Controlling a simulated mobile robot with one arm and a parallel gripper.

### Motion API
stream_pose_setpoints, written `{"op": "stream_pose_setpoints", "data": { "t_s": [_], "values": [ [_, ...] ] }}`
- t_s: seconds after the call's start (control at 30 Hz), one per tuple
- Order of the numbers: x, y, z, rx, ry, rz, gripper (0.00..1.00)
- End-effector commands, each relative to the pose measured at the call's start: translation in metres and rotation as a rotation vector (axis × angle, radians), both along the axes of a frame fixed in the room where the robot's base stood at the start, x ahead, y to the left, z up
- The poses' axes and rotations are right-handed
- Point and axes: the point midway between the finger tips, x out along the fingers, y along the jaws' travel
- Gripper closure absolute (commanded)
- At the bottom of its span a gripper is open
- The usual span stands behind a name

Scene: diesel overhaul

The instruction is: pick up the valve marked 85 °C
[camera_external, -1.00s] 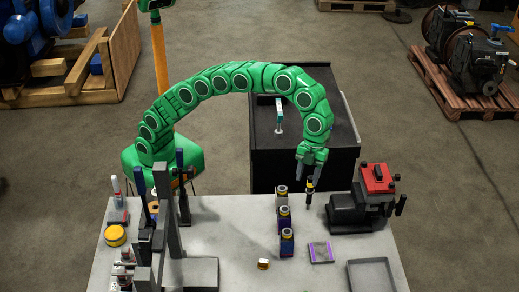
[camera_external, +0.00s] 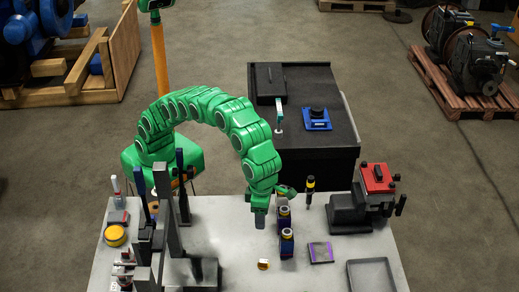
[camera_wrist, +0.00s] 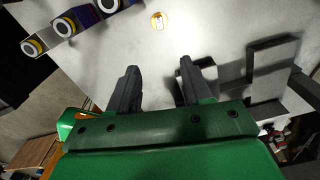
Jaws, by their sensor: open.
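A small brass-coloured round part with a white patch (camera_external: 263,264) lies alone on the bench; it also shows in the wrist view (camera_wrist: 159,21). Several round ring-topped parts sit on dark blue and purple boxes in a row, such as the middle box (camera_external: 284,220) and the front box (camera_external: 287,244). No 85 °C marking is legible, so I cannot tell which is the valve. My gripper (camera_external: 260,219) points down left of the boxes, behind the brass part. In the wrist view its fingers (camera_wrist: 158,68) are apart with nothing between them. My wrist partly hides the rear box.
A red-topped grey machine (camera_external: 376,182) is at right, with an empty tray (camera_external: 371,262) and a purple-edged pad (camera_external: 321,252) nearby. A tall grey stand (camera_external: 171,205) rises at left. Bench around the brass part is clear.

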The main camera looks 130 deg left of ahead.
Motion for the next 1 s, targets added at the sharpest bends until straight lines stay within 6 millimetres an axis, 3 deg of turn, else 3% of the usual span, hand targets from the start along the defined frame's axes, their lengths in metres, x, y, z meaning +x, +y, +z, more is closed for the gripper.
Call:
{"op": "stream_pose_setpoints", "data": {
  "t_s": [0.33,0.53,0.8,1.0],
  "values": [
    [0.000,0.003,-0.028,-0.001,0.004,0.009,0.51],
    [-0.001,0.003,-0.059,-0.001,0.008,0.010,0.51],
    [0.000,0.003,-0.117,-0.001,0.005,0.011,0.51],
    [-0.001,0.003,-0.137,-0.002,0.006,0.011,0.51]
  ]
}}
